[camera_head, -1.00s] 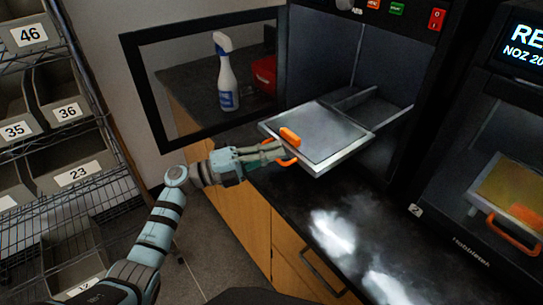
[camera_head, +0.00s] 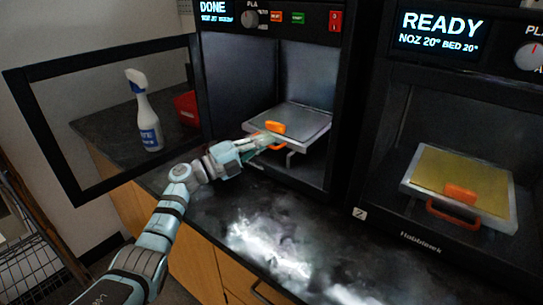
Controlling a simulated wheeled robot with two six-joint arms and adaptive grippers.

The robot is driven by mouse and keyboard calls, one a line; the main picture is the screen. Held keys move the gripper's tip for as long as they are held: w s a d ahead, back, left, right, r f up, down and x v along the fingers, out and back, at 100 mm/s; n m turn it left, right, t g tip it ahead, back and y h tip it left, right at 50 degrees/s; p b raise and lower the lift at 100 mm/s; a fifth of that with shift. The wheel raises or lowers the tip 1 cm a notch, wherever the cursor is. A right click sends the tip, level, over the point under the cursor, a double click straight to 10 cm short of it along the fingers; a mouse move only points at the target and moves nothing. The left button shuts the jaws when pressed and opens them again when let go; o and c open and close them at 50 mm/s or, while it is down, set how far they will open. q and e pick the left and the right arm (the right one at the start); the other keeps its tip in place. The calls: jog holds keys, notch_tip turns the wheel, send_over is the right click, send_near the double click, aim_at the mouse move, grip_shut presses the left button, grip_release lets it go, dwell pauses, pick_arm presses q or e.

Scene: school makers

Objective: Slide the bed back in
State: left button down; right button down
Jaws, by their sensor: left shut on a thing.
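The grey printer bed (camera_head: 301,121) with an orange handle (camera_head: 275,127) sits at the opening of the left printer (camera_head: 240,85). Most of the bed is within the chamber, with its handle edge towards the front. My left gripper (camera_head: 265,141) is shut on the handle at the bed's front left edge. The left printer's screen (camera_head: 216,11) reads DONE. Its framed door (camera_head: 48,142) stands open to the left. My right gripper is not in view.
A white spray bottle (camera_head: 147,120) and a red bin (camera_head: 187,108) stand behind the open door. A second printer (camera_head: 400,130), reading READY, holds a yellowish bed (camera_head: 455,182) at the right. The dark counter (camera_head: 200,215) in front is clear.

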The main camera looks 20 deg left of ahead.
pick_arm(q)
jog(key=shift+w, duration=0.15)
jog(key=shift+r, duration=0.15)
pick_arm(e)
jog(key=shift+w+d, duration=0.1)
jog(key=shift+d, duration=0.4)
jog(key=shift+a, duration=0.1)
pick_arm(q)
jog(key=c, duration=1.7)
grip_release()
jog(key=shift+w+d, duration=0.1)
jog(key=shift+w, duration=0.05)
jog(key=shift+s+a+f, duration=0.25)
jog(key=shift+a, duration=0.05)
jog(key=v, duration=1.1)
jog(key=shift+s+a+r, duration=0.1)
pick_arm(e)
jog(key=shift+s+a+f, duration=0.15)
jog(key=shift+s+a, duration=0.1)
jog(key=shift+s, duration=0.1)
